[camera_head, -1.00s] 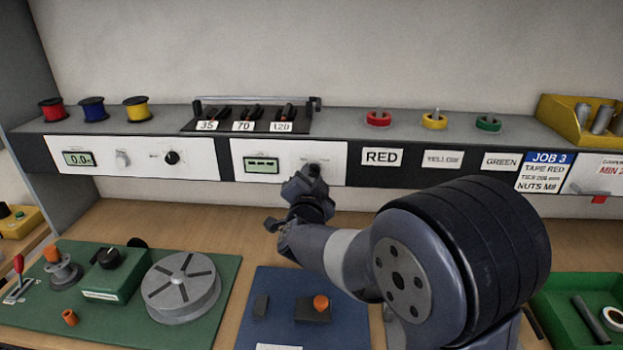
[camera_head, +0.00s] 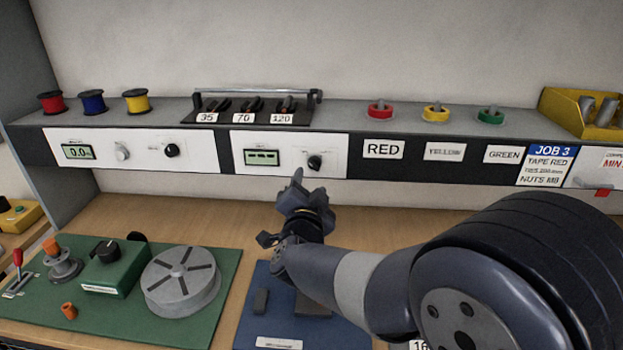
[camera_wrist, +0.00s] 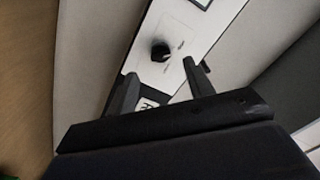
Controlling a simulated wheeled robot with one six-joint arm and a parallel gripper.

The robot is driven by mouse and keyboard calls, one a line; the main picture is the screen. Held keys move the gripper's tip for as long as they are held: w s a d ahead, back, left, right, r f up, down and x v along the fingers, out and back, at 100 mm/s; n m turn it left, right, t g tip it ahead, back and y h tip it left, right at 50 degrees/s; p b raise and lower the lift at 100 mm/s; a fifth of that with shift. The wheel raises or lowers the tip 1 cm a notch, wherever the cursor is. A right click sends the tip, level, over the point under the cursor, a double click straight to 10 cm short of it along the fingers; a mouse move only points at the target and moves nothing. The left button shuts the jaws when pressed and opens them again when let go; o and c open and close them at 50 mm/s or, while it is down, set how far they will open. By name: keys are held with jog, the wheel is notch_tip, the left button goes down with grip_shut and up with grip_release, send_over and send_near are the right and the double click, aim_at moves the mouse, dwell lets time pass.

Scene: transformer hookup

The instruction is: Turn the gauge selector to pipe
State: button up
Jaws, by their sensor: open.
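The white gauge panel (camera_head: 240,157) on the shelf front carries a small display (camera_head: 262,157) showing dashes and a black selector knob (camera_head: 315,161) to its right. The labels by the knob are too small to read. My gripper (camera_head: 298,183) is just below and in front of this panel, apart from the knob. In the wrist view, the black knob (camera_wrist: 160,51) lies beyond the open fingers (camera_wrist: 160,78), with nothing between them. Small marks sit beside the knob, unreadable. I cannot tell which setting it points at.
Another white panel (camera_head: 100,160) with a 0.0 display and two knobs is to the left. Lugs labelled 35, 70 and 120 sit on a rack (camera_head: 220,122) above. A green board (camera_head: 215,282) and blue mat (camera_head: 258,325) lie on the bench below.

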aim_at(313, 169)
jog(key=shift+s+a, duration=0.1)
jog(key=shift+s, duration=2.1)
jog(key=shift+w, duration=0.15)
jog(key=w, duration=0.5)
jog(key=w+p, duration=0.1)
jog(key=w, duration=0.4)
jog(key=shift+w+d, duration=0.2)
jog(key=shift+w, duration=0.15)
jog(key=shift+s, duration=0.1)
